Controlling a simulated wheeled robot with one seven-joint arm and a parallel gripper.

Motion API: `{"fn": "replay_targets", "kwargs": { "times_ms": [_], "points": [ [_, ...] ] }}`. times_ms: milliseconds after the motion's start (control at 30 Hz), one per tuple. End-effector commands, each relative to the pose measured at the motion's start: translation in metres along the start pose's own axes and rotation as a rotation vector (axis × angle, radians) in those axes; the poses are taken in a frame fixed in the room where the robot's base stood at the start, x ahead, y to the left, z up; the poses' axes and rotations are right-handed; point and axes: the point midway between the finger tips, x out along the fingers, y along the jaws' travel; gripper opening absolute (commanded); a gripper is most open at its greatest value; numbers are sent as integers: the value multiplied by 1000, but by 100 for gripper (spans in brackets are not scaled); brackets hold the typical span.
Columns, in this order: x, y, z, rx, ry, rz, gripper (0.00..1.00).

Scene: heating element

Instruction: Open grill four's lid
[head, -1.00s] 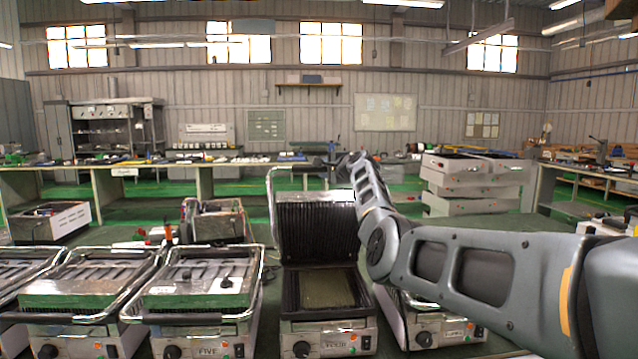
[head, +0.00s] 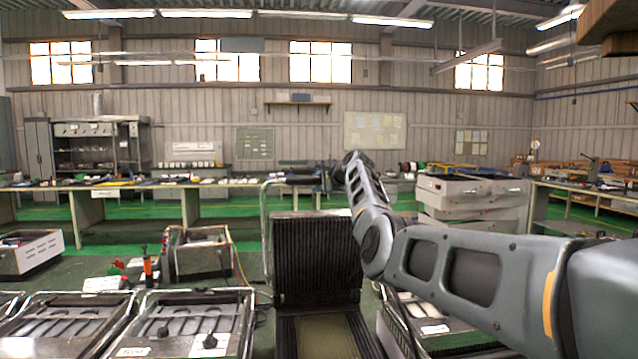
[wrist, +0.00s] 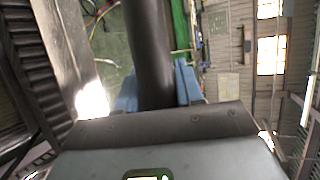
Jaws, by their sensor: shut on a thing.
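Grill four stands in the lower middle of the head view. Its ribbed lid (head: 315,258) is raised, close to upright, above the lower plate (head: 322,335), which is exposed. My gripper (head: 326,178) is at the top of the lid, partly hidden by its own wrist. In the wrist view my gripper (wrist: 157,92) is shut on the dark lid handle (wrist: 148,40), with a blue pad on each side of it. The ribbed inside of the lid shows at the left of the wrist view (wrist: 52,60). The grill's front is out of view.
Other closed grills stand close by, at left (head: 192,315) and at right (head: 435,325) behind my arm. A metal device (head: 200,258) sits behind the left grills. Stacked white units (head: 470,195) stand at the back right. A long workbench (head: 235,187) runs behind.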

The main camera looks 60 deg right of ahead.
Motion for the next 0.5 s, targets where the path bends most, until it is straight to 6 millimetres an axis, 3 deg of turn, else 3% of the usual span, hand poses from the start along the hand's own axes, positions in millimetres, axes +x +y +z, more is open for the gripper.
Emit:
{"fn": "replay_targets", "kwargs": {
  "times_ms": [33,233,267,500],
  "points": [
    [3,12,0,3,-2,18,0],
    [4,13,0,3,-3,21,0],
    [4,13,0,3,-3,21,37],
    [4,13,0,4,-3,19,57]
  ]
}}
